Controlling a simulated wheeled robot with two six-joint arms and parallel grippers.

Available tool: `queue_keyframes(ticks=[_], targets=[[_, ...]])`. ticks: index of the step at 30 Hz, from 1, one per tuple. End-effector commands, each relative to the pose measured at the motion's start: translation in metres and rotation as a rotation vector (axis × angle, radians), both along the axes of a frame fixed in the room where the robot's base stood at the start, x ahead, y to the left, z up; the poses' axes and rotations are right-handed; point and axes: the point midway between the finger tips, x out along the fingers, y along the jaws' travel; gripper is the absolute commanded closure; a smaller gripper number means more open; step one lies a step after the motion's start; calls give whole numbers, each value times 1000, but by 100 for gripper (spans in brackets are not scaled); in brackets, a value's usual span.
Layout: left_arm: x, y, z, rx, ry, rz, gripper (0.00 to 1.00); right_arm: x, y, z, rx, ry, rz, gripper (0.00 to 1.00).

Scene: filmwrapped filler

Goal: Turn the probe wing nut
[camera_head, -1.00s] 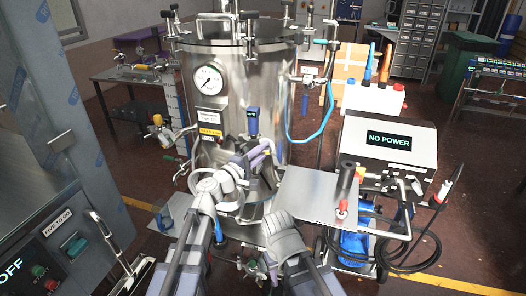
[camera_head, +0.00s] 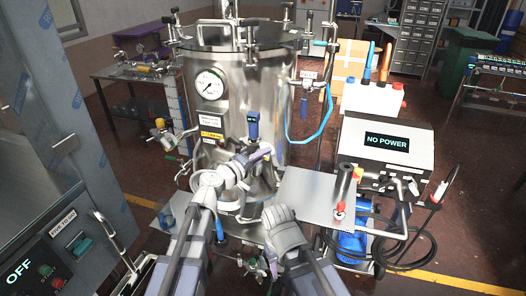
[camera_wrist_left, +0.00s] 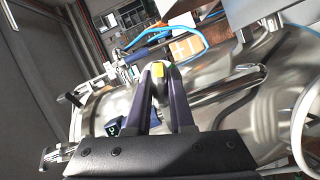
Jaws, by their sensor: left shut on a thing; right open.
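The probe (camera_head: 253,124) is a blue head with a small dark display, upright on the front of the steel tank (camera_head: 268,85). It also shows in the left wrist view (camera_wrist_left: 115,126), left of my fingers. My left gripper (camera_head: 264,152) is just below and right of the probe head. The wing nut is too small and covered to make out clearly at the fingertips. My right gripper (camera_head: 274,213) is lower, before the tank; its fingers are hard to make out.
A flat metal plate (camera_head: 312,190) stands right of the grippers. A blue hose (camera_head: 325,122) loops beside the tank. A console (camera_head: 386,142) reading "NO POWER" is at the right, and a control cabinet (camera_head: 45,262) is close at the left.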

Motion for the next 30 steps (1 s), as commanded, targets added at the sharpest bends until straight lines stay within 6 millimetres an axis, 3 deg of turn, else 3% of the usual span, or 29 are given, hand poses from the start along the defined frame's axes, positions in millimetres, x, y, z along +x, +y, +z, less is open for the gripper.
queue_keyframes(ticks=[9,24,25,30], targets=[[-1,0,0,108,-35,0,100,0,0,9,0,0,0,50],[-1,0,-1,125,-41,-1,100,0,0,10,0,0,0,50],[-1,0,-1,125,-41,-1,78,0,0,10,0,0,0,50],[0,0,0,125,-40,-1,59,0,0,10,0,0,0,50]])
